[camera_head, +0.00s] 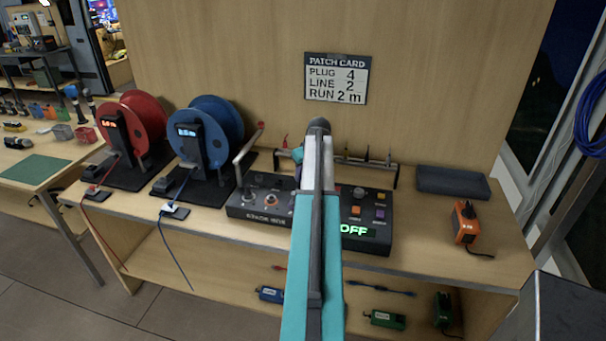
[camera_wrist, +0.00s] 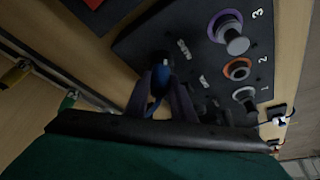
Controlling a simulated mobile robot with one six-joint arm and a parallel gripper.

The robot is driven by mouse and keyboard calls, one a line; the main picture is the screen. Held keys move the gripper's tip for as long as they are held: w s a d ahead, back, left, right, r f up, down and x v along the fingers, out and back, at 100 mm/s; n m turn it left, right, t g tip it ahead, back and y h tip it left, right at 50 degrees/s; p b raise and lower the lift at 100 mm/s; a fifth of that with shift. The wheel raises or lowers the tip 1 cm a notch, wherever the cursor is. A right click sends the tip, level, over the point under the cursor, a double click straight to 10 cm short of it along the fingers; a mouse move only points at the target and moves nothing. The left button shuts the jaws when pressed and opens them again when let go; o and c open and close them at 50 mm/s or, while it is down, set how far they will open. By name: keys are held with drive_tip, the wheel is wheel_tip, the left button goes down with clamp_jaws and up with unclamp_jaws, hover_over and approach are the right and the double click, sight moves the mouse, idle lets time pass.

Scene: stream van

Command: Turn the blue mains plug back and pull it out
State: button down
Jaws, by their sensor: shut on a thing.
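The blue mains plug (camera_wrist: 160,71) shows small and dark in the wrist view, at the black panel of the control box (camera_head: 258,211). My gripper (camera_wrist: 162,80) has its two dark fingers on either side of the plug, shut on it. A blue cable runs back from the plug between the fingers. In this dim view I cannot tell how far the plug is turned or whether it is still seated. The box's display (camera_head: 357,230) reads OFF in green.
Numbered sockets (camera_wrist: 238,68) lie right of the plug in the wrist view. A red reel (camera_head: 144,125) and a blue reel (camera_head: 222,128) stand left of the box. A grey tray (camera_head: 452,182) and an orange device (camera_head: 466,223) stand to its right.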

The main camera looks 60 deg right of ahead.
drive_tip(key=shift+m, duration=0.7)
drive_tip(key=shift+a+h, duration=0.1)
drive_tip(key=shift+h, duration=0.2)
drive_tip(key=shift+w+m+g+h, duration=0.1)
drive_tip(key=shift+m+g+h, duration=0.35)
drive_tip(key=shift+m, duration=1.05)
drive_tip(key=shift+g, duration=0.25)
drive_tip(key=shift+m+g+p, duration=0.3)
drive_tip(key=shift+m, duration=0.9)
drive_tip(key=shift+h, duration=0.25)
drive_tip(key=shift+r+p, duration=0.85)
drive_tip(key=shift+r, duration=0.85)
drive_tip(key=shift+r+p, duration=0.7)
drive_tip(key=shift+r, duration=0.7)
drive_tip(key=shift+a, duration=0.1)
